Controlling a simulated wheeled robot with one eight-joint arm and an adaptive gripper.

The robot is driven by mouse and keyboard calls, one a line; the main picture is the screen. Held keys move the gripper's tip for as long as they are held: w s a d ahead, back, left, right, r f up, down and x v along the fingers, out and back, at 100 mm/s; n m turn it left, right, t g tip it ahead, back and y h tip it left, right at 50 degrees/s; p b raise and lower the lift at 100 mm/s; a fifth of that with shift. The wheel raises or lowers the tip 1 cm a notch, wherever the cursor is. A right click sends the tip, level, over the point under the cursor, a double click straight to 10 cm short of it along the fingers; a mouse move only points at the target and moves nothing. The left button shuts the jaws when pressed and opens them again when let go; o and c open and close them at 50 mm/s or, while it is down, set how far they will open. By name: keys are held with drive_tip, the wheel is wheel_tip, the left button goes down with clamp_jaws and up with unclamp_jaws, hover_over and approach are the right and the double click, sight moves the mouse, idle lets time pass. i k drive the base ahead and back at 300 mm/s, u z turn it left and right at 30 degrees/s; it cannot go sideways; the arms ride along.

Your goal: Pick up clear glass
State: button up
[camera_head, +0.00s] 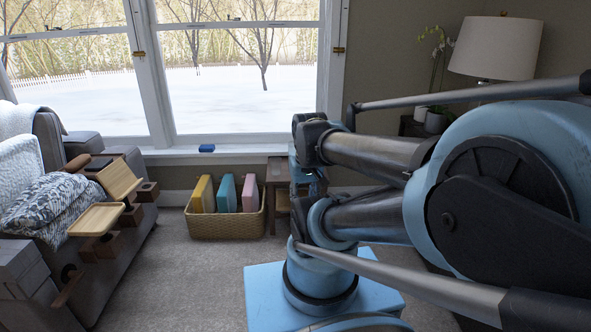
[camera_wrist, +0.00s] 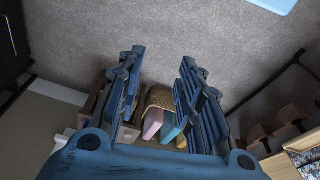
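I cannot make out a clear glass in either view. In the wrist view, my gripper (camera_wrist: 160,65) is open, with its two blue fingers apart and only carpet visible between the tips. Nothing is held. In the head view, my own arm covers much of the right side, and I cannot clearly make out the gripper's fingers there.
A wicker basket (camera_head: 228,226) with yellow, teal and pink items stands below the window. A small wooden table (camera_head: 279,178) is beside it, partly hidden by my arm. A grey sofa (camera_head: 125,215) with wooden trays (camera_head: 97,220) is left. Carpet (camera_head: 185,285) is clear between.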

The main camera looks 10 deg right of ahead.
sight(276, 167)
drive_tip(key=z, duration=0.05)
drive_tip(key=k, duration=0.4)
drive_tip(key=u, duration=0.75)
drive_tip(key=i, duration=0.95)
drive_tip(key=z, duration=0.45)
drive_tip(key=i, duration=0.65)
drive_tip(key=z, duration=0.55)
